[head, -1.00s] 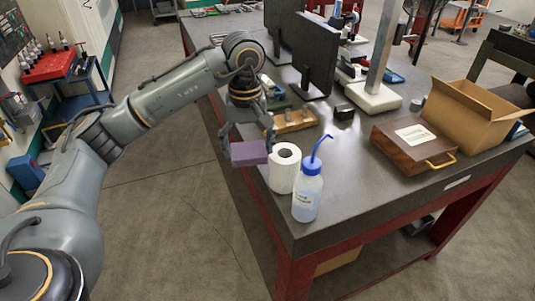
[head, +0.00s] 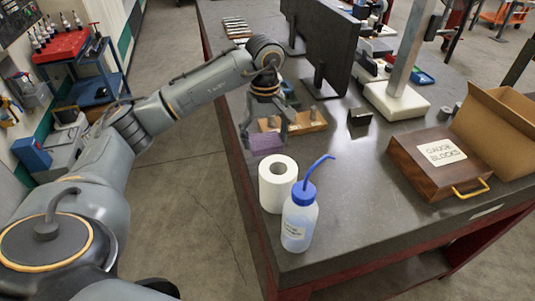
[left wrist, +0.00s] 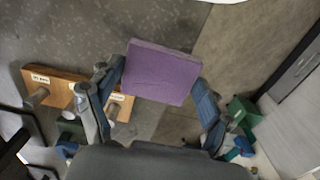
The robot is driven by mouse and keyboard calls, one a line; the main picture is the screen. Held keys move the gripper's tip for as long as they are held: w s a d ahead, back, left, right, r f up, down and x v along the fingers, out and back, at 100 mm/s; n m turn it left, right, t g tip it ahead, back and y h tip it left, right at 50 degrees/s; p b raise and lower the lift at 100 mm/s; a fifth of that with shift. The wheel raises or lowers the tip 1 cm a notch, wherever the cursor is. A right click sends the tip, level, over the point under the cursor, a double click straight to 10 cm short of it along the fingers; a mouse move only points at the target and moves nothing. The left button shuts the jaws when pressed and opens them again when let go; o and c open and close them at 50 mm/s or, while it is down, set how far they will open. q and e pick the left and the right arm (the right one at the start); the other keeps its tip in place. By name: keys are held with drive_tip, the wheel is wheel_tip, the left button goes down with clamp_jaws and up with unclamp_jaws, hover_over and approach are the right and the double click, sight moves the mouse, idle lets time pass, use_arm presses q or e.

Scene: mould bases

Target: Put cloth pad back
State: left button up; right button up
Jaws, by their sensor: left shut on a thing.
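The purple cloth pad (head: 266,142) is at the table's left edge, behind the paper roll in the head view. My left gripper (head: 264,134) is shut on it. In the left wrist view the pad (left wrist: 162,72) sits between the two fingertips, flat face to the camera, with table surface and floor behind it. Its height above the table is hard to tell. My right gripper is not in view.
A wooden holder (head: 312,123) with pegs lies just right of the pad. A paper roll (head: 278,184) and a blue-capped wash bottle (head: 300,216) stand in front. A brown wooden case (head: 425,172) lies right. The table middle is clear.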

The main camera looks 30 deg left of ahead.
sight(266, 154)
use_arm(q)
drive_tip(key=shift+f, duration=0.7)
drive_tip(key=shift+w+f, duration=0.1)
drive_tip(key=shift+f, duration=0.3)
wheel_tip(266, 154, down, 4)
drive_tip(key=shift+r+p, duration=0.15)
drive_tip(key=shift+p, duration=0.6)
drive_tip(key=shift+f, duration=0.3)
drive_tip(key=o, duration=1.1)
drive_tip(key=shift+c, duration=0.2)
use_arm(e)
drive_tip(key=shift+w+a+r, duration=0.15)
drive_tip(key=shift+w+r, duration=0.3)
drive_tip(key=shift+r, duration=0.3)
